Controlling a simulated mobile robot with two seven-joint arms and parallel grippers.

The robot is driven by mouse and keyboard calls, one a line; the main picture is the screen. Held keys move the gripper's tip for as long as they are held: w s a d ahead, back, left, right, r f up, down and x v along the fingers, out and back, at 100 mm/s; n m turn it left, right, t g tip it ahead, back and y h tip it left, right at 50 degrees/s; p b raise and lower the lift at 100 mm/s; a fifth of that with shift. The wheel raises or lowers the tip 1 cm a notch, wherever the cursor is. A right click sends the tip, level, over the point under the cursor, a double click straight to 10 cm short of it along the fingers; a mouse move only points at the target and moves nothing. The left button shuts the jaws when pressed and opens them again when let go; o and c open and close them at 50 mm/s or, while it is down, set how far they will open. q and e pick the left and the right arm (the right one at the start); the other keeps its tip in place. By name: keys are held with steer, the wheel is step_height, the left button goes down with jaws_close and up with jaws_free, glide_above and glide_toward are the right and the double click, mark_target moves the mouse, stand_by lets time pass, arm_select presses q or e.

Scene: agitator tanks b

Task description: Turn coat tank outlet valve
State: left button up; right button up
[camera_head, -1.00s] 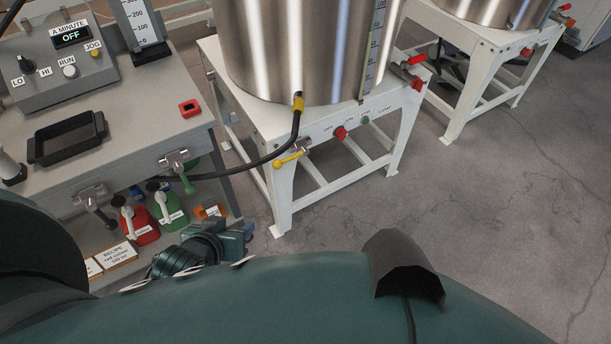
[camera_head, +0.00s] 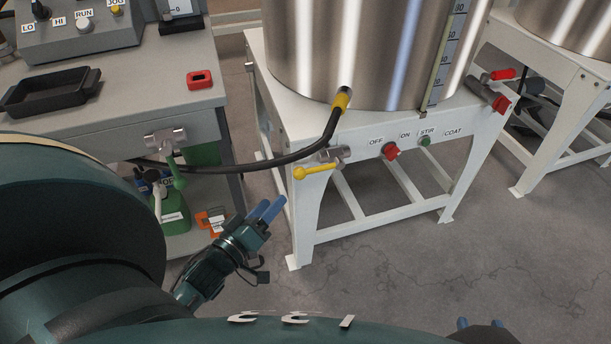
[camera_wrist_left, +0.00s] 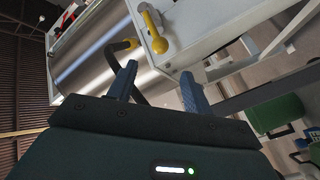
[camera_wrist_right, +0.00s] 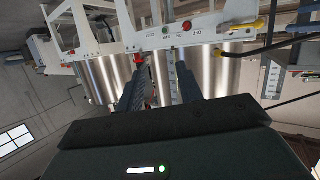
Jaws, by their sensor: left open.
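The steel coat tank (camera_head: 375,45) stands on a white frame (camera_head: 275,85) labelled COAT. A valve with a yellow lever (camera_head: 315,171) is on the frame's left front corner. A valve with a red lever (camera_head: 502,74) is at its right end. I cannot tell for certain which is the outlet valve. My left gripper (camera_head: 268,211) is below and left of the yellow lever, apart from it; the left wrist view shows the lever (camera_wrist_left: 155,32) beyond its parted, empty fingers (camera_wrist_left: 158,80). My right gripper (camera_head: 480,323) barely shows at the bottom edge; its fingers are parted and empty in its wrist view (camera_wrist_right: 160,85).
A black hose (camera_head: 250,165) runs from the tank's yellow fitting (camera_head: 341,100) toward the bench at left. A red knob (camera_head: 391,151) and green button (camera_head: 425,140) are on the frame front. A green-lever valve (camera_head: 173,158) is on the bench edge. Open floor lies in front.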

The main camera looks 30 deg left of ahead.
mark_target(295, 177)
arm_select(q)
steer(key=w+b, duration=0.2)
steer(key=w, duration=0.9)
steer(key=shift+w, duration=0.6)
arm_select(e)
steer(key=shift+w+a+n+t+y, duration=0.3)
steer(key=shift+t+y, duration=0.2)
steer(key=shift+t, duration=0.4)
arm_select(q)
steer(key=shift+c, duration=0.2)
jaws_close()
